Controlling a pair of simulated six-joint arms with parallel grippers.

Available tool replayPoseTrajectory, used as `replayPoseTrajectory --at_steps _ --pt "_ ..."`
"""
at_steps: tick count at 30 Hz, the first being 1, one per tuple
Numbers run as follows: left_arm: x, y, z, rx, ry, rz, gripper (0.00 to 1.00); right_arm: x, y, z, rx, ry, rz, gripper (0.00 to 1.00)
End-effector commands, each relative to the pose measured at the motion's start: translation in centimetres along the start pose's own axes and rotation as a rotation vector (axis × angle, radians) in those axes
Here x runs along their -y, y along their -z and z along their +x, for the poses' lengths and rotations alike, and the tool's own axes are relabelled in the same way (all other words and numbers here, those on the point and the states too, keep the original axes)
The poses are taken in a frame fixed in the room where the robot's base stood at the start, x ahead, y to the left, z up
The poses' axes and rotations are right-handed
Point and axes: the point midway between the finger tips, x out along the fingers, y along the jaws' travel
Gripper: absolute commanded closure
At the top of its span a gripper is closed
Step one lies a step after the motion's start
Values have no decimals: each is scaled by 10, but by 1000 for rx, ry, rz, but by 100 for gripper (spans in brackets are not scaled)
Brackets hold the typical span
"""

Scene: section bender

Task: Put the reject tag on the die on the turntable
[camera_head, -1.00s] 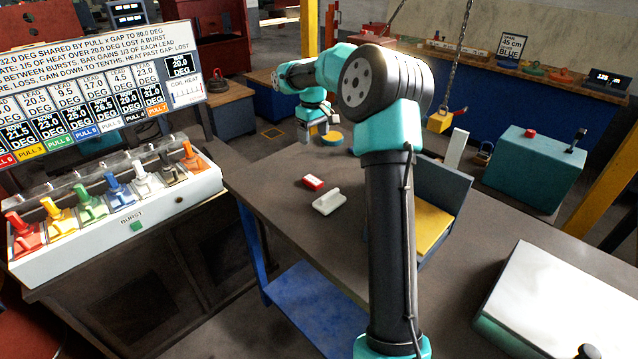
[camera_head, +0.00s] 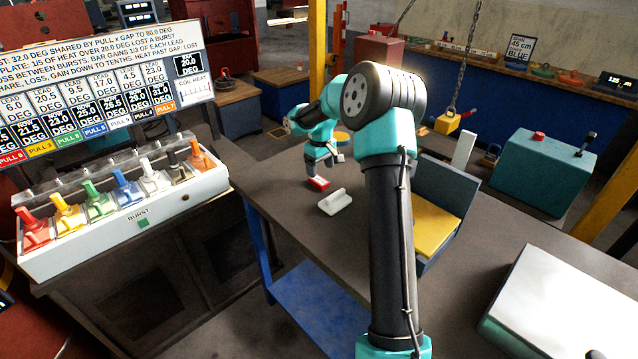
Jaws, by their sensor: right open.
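A small red and white block (camera_head: 318,184), which looks like the reject tag, lies on the dark table. My right gripper (camera_head: 319,175) is open, pointing down directly over it. The fingers are small in the picture, and I cannot tell whether they touch the tag or stand around it. A round yellow-topped piece (camera_head: 342,137), partly hidden behind my right arm, is farther back; I cannot tell whether it is the die or the turntable. My left gripper is not in view.
A white handled block (camera_head: 333,201) lies close in front of the tag. A grey box with a yellow pad (camera_head: 434,228) stands to the right. A lever console (camera_head: 120,215) is at the left. The table's front left is clear.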

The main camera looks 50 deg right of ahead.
Motion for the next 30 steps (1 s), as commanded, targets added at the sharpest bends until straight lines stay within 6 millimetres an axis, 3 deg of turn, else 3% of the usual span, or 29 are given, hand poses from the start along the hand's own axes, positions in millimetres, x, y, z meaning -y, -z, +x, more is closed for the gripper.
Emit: replayPoseTrajectory --at_steps 10,21,30 --pt "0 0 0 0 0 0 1 0 0 3 1 0 0 28" --pt "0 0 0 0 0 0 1 3 4 46 1 0 0 28" --pt "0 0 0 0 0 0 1 3 4 52 -1 -1 0 28"
